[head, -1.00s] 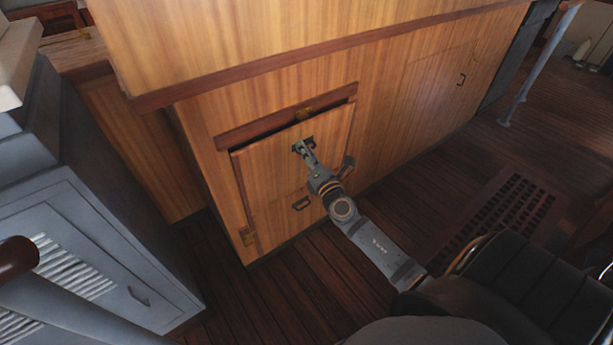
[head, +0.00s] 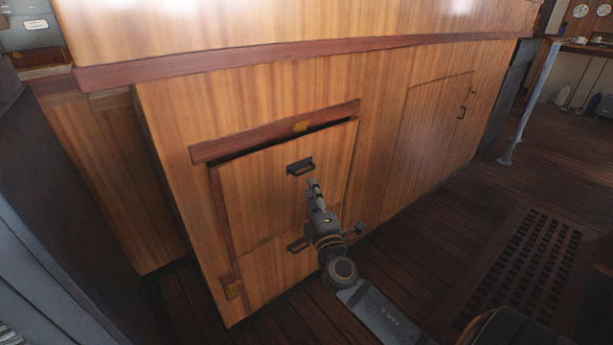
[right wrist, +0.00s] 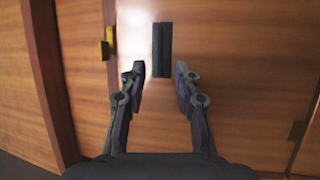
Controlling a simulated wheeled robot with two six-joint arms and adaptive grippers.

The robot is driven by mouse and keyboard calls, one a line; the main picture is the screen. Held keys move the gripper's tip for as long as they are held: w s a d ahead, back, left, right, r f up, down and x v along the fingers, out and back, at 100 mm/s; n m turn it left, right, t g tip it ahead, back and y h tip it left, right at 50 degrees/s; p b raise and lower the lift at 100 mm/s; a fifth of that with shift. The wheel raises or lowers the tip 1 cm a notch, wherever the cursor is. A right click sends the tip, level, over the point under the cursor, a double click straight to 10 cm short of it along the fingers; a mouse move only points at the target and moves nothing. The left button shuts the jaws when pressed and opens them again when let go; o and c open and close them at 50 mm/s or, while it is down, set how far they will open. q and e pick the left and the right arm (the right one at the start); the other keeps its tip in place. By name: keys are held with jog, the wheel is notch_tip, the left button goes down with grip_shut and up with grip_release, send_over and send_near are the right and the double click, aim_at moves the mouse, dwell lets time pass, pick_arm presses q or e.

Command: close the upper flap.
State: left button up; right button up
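The upper flap (head: 260,190) is a wooden panel in the cabinet front, with a dark handle (head: 300,166) near its top edge. A dark gap shows along the flap's top, under the reddish trim, so it looks slightly ajar. My right gripper (head: 314,183) is in front of the flap, just below the handle. In the right wrist view the gripper (right wrist: 160,70) is open, with nothing between its fingers; the dark handle (right wrist: 162,50) stands just beyond and between the fingertips, apparently not held. My left gripper is out of view.
A second dark handle (head: 297,244) is lower on the front, and a brass hinge (head: 232,288) is at lower left. A closed door (head: 432,125) is to the right.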

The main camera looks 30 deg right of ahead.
aim_at(303, 173)
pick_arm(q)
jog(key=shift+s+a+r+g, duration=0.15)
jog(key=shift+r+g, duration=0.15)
pick_arm(e)
jog(key=x, duration=0.6)
jog(key=shift+w, duration=0.1)
grip_shut()
jog(key=w+p, duration=0.1)
jog(key=p, duration=0.1)
jog(key=w+r+p, duration=0.1)
jog(key=p, duration=0.2)
jog(key=shift+w+r+g, duration=0.1)
jog(key=shift+w+g, duration=0.1)
jog(key=shift+g, duration=0.2)
jog(key=shift+n+y+p, duration=0.3)
jog(key=shift+p, duration=0.1)
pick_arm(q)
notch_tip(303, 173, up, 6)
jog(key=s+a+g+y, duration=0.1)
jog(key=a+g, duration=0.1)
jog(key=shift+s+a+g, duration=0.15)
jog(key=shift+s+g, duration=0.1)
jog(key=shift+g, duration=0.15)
